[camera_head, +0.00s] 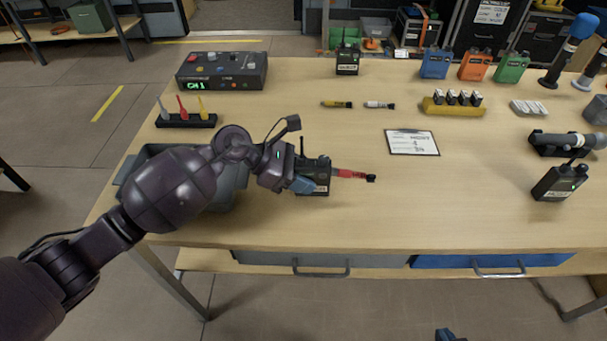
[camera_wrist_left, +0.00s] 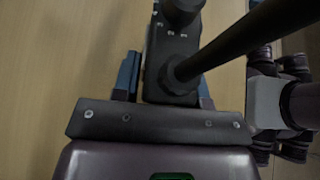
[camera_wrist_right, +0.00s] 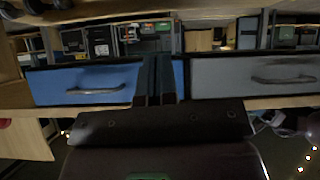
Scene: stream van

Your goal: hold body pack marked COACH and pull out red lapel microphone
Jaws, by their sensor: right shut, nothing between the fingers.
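A black body pack (camera_head: 318,187) with an antenna stands near the table's front left; its label is too small to read. The red lapel microphone (camera_head: 350,174) sticks out from the pack's right side, its black tip pointing right. My left gripper (camera_head: 303,185) is shut on this pack; in the left wrist view the dark pack (camera_wrist_left: 165,85) sits between the blue fingers. The microphone cannot be made out there. My right gripper (camera_wrist_right: 158,75) is shut and empty, below the tabletop in front of the drawers. Only its tip shows at the head view's bottom edge.
A grey bin (camera_head: 228,190) stands beside the held pack, partly behind my left arm. Other black packs stand at the back (camera_head: 347,60) and the right (camera_head: 558,182). A clipboard (camera_head: 411,142) lies mid-table. The table front right of the microphone is clear.

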